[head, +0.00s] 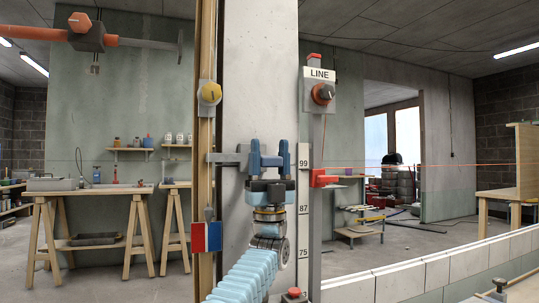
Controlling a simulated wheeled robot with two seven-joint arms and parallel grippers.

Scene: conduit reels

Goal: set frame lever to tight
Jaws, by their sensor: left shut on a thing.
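My left gripper (269,158) has blue fingers and rises on its light blue arm in front of the pale concrete pier. Its fingers are closed in at the end of a grey bracket bar, which I take to be the frame lever (229,158). The bar sticks out sideways from the wooden frame post (204,130). The part between the fingers is mostly hidden by the gripper. No tight marking is readable. My right gripper is not in view.
A low block wall (430,273) runs along the lower right.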

